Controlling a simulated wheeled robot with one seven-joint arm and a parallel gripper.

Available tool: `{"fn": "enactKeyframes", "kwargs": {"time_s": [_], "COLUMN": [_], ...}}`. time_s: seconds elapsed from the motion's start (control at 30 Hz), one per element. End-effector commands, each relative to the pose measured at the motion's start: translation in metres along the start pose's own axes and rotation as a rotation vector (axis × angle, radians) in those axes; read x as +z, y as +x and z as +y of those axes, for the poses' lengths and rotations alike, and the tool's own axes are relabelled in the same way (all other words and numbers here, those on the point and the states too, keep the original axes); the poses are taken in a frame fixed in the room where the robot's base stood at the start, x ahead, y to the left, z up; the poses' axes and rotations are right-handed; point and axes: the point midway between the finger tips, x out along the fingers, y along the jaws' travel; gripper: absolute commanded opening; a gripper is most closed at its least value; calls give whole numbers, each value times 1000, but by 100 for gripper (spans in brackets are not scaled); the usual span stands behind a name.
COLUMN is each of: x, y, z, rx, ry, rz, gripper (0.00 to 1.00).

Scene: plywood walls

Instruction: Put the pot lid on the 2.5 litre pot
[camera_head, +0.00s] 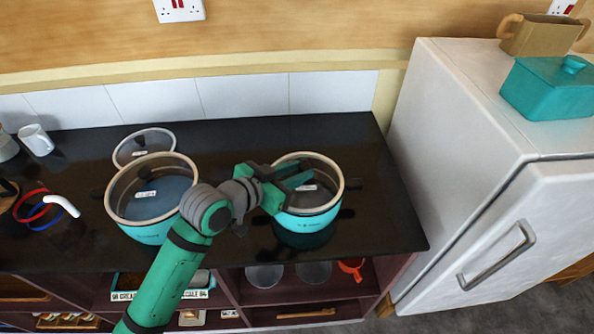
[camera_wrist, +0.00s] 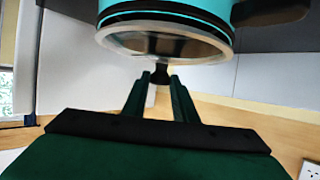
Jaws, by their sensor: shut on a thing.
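My gripper (camera_head: 297,184) is over the smaller turquoise pot (camera_head: 312,222) on the right of the black counter. In the wrist view the gripper (camera_wrist: 160,82) is shut on the dark knob of a glass lid (camera_wrist: 135,42). The lid lies against or very close to the rim of a turquoise pot (camera_wrist: 225,12); I cannot tell if it is fully seated. A larger turquoise pot (camera_head: 145,232) stands to the left. Another glass lid (camera_head: 130,150) lies behind it. No volume marking is readable on either pot.
A white cup (camera_head: 37,139) and red and blue rings (camera_head: 35,208) are at the left. A white fridge (camera_head: 445,130) stands right of the counter, with a teal lidded dish (camera_head: 545,92) on top. Shelves below hold glasses (camera_head: 314,271) and a red mug (camera_head: 351,268).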

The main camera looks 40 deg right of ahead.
Motion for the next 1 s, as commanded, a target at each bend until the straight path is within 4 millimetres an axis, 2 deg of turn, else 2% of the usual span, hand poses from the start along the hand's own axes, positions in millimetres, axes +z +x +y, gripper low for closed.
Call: {"fn": "enactKeyframes", "kwargs": {"time_s": [0.9, 0.93, 1.0], "x": [10, 10, 10], "y": [4, 4, 4], "z": [0, 0, 0], "rx": [-1, -1, -1], "ry": [0, 0, 0], "rz": [1, 1, 1], "gripper": [0, 32, 47]}}
